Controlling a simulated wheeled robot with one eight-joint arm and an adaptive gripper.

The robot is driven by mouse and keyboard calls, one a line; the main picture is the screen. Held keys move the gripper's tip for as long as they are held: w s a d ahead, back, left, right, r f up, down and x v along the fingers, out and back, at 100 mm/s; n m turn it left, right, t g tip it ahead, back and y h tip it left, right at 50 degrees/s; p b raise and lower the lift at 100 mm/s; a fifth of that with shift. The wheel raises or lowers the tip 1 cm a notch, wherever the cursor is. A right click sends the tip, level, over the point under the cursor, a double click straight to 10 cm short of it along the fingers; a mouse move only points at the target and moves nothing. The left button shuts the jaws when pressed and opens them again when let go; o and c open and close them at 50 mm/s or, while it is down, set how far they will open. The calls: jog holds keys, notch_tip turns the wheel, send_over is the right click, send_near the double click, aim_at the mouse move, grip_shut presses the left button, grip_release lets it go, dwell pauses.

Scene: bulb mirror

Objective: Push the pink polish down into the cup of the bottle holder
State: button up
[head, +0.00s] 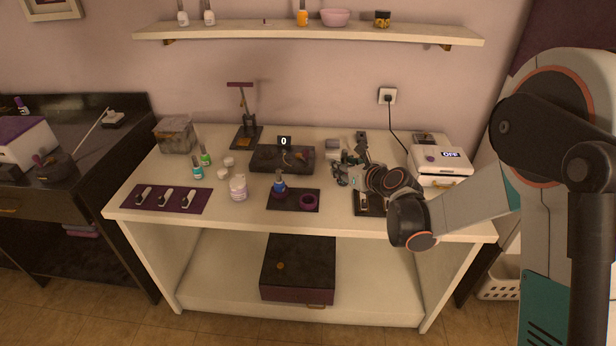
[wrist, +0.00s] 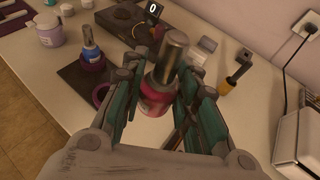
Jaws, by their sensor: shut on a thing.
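The pink polish (wrist: 158,95) is a bottle of pink-red liquid with a metallic cap. My gripper (wrist: 158,84) is shut on it, with a finger on each side of the bottle; it looks slightly tilted in the wrist view. In the head view my gripper (head: 347,178) is above the table, right of the bottle holder, and the pink polish cannot be made out there. The bottle holder (head: 294,206) is a dark plate with two purple cups. A blue polish (head: 279,184) stands in its left cup. The right cup (head: 309,200) is empty; it also shows in the wrist view (wrist: 101,95).
A dark block with a counter reading 0 (head: 268,158) stands behind the holder. A white jar (head: 238,188) is to the left. A dark stand (head: 364,206) lies below my arm, and a white box (head: 440,162) is at the right.

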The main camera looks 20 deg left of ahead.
jog(key=s+a+f+n+g+y, duration=0.1)
jog(key=a+f, duration=0.3)
jog(key=a, duration=0.6)
jog(key=shift+a+b, duration=0.15)
jog(key=shift+b, duration=0.25)
jog(key=shift+s+f, duration=0.1)
jog(key=shift+f+b, duration=1.45)
jog(key=shift+f, duration=1.35)
jog(key=shift+f, duration=0.9)
jog(key=o, duration=1.1)
